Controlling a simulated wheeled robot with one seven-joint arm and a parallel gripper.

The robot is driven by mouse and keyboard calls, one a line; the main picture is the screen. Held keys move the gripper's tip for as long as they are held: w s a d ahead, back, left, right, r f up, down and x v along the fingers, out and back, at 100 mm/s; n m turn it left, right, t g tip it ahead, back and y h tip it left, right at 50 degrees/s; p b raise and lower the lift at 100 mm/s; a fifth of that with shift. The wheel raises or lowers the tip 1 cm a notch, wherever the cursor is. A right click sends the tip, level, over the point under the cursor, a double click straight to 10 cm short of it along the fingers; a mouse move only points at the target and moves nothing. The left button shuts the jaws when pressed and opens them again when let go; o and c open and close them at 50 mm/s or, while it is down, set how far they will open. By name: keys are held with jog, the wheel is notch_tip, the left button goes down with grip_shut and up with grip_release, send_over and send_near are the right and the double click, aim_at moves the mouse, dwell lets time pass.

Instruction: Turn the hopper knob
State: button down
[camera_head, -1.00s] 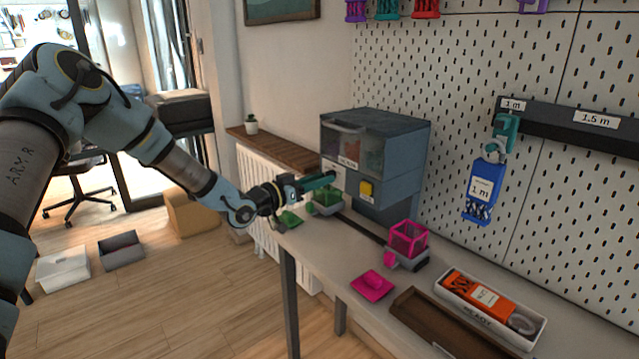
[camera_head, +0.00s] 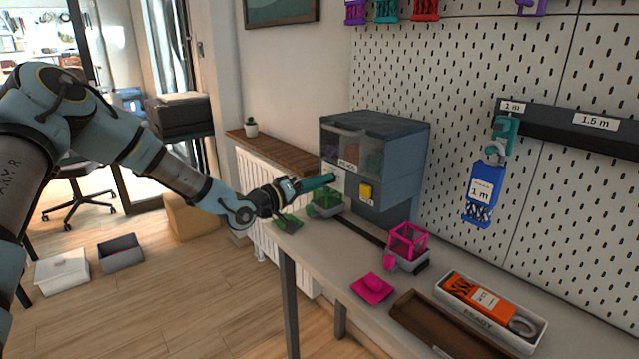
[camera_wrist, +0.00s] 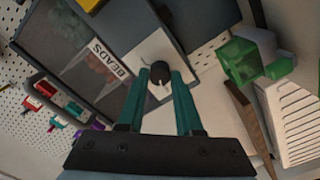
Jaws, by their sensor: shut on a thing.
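The hopper (camera_head: 385,150) is a grey-blue cabinet with clear windows, standing at the back of the bench against the pegboard. Its knob (camera_wrist: 159,74) is small, dark and round, on a pale plate beside the "BEADS" label (camera_wrist: 102,58) in the wrist view. My gripper (camera_head: 332,178) reaches to the hopper's front from the left. In the wrist view its two teal fingers (camera_wrist: 160,82) are shut on the knob, one on each side. In the head view the knob is hidden behind the fingertips.
A yellow button (camera_head: 366,190) sits on the hopper's front. Below stands a green box (camera_head: 325,203); a pink box (camera_head: 407,242) and pink lid (camera_head: 373,288) lie farther right. A white tray (camera_head: 535,337) holds an orange item. Blue cord packaging (camera_head: 484,190) hangs on the pegboard.

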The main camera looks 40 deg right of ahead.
dwell(0.5)
jog(key=c, duration=0.6)
grip_release()
jog(key=a, duration=0.3)
jog(key=a+b, duration=0.1)
jog(key=a, duration=0.3)
jog(key=a+b, duration=0.1)
jog(key=a, duration=0.2)
jog(key=shift+w+a, duration=0.3)
jog(key=shift+a, duration=0.1)
